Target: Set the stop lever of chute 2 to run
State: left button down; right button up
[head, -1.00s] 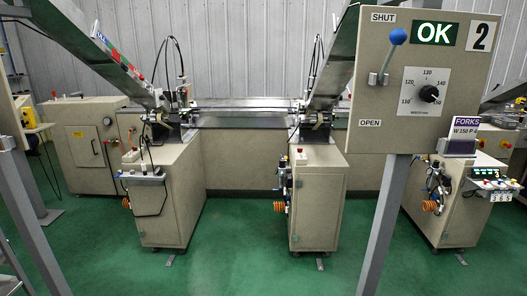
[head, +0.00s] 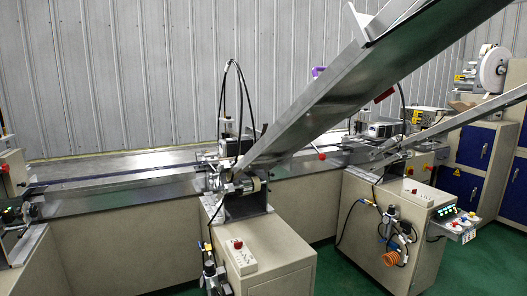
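A long sloping metal chute (head: 340,85) runs from the upper right down to a feeding unit (head: 245,190) on a beige cabinet. A second sloping chute (head: 460,118) runs down to another unit at the right. No chute number shows in this view, so I cannot tell which is chute 2. A small red knob (head: 321,156) shows below the nearer chute, by the metal table; I cannot tell whether it belongs to a stop lever or how it is set. Neither of my grippers is in view.
A long metal conveyor table (head: 110,195) runs along the wall. Beige cabinets (head: 262,262) with red buttons stand in front, one with a small control box (head: 460,222). Blue-doored cabinets (head: 473,147) stand at the right. Green floor (head: 335,270) shows between the cabinets.

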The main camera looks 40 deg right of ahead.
aim_at(322, 156)
jog(key=i, duration=2.25)
jog(key=z, duration=3.8)
